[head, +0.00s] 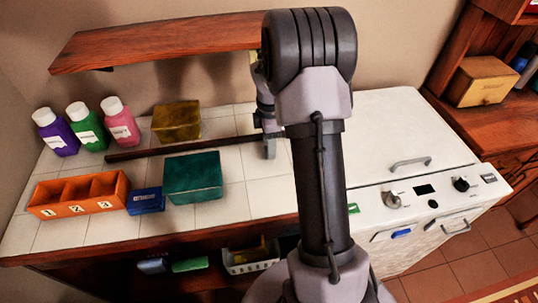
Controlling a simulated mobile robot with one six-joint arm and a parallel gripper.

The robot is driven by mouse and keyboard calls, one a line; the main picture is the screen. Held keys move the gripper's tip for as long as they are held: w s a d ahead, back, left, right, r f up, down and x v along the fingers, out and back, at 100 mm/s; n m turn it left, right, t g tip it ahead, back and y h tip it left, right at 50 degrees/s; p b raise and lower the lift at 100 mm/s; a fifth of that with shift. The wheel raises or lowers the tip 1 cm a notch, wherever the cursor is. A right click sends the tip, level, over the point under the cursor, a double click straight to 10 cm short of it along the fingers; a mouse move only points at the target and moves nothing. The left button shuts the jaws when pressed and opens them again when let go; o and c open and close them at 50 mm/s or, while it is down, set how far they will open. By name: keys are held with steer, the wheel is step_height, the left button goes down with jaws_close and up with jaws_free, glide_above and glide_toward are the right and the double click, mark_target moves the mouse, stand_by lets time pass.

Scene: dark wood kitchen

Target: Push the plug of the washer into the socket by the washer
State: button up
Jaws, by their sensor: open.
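The white washer (385,125) stands at the right end of the counter, with a handle on its top and knobs on its front panel. I cannot make out its plug or the socket; my arm covers part of the wall and the washer's left side. My gripper (269,150) shows only partly, left of my arm, over the back of the tiled counter near the washer's left side. It is open, and I see nothing held in it.
A wooden shelf (165,42) juts over the counter. Below it are three bottles (88,130), a yellow box (176,122), a dark bar (185,147), a teal box (192,178), a blue box (146,201) and an orange numbered bin (80,196). A wooden cabinet (450,70) stands right.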

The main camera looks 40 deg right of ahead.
step_height(320, 180, down, 3)
steer(key=shift+r+b, duration=0.1)
steer(key=shift+b, duration=0.25)
steer(key=shift+r, duration=0.1)
jaws_close()
steer(key=shift+r+p, duration=0.5)
steer(key=shift+r, duration=0.1)
step_height(320, 180, up, 2)
steer(key=shift+r+p, duration=0.25)
steer(key=shift+p, duration=0.55)
steer(key=s+p, duration=0.1)
steer(key=s, duration=0.4)
steer(key=s+r+p, duration=0.1)
steer(key=s, duration=0.4)
steer(key=s+p, duration=0.1)
steer(key=s, duration=0.5)
steer(key=shift+a+r, duration=0.15)
steer(key=shift+a, duration=0.2)
